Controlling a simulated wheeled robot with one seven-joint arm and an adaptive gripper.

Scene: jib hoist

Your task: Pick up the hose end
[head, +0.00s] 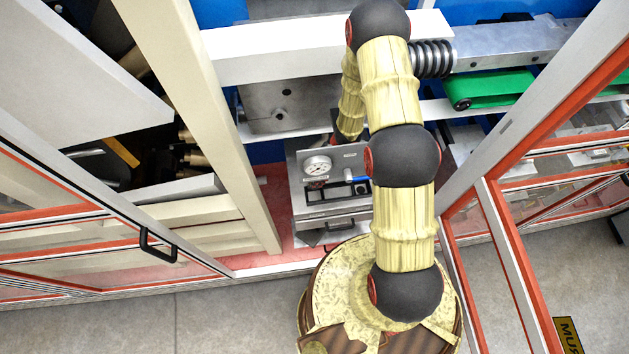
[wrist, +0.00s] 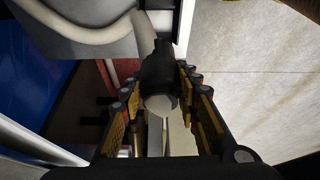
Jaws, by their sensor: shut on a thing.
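The hose end (wrist: 157,68) is a dark, round cuff with a pale opening, in the middle of the wrist view. A pale hose (wrist: 88,36) curves in from the upper left towards it. My gripper (wrist: 160,92) has its yellow-and-black fingers on both sides of the cuff and is shut on it. In the head view my own arm hides the gripper and the hose end.
A grey unit with a round gauge (head: 317,166) stands on the red cabinet floor. A framed door with a black handle (head: 157,245) is at left. Red-edged frames (head: 512,262) stand at right. A green belt (head: 490,89) lies behind. Bare floor (head: 215,318) shows in front.

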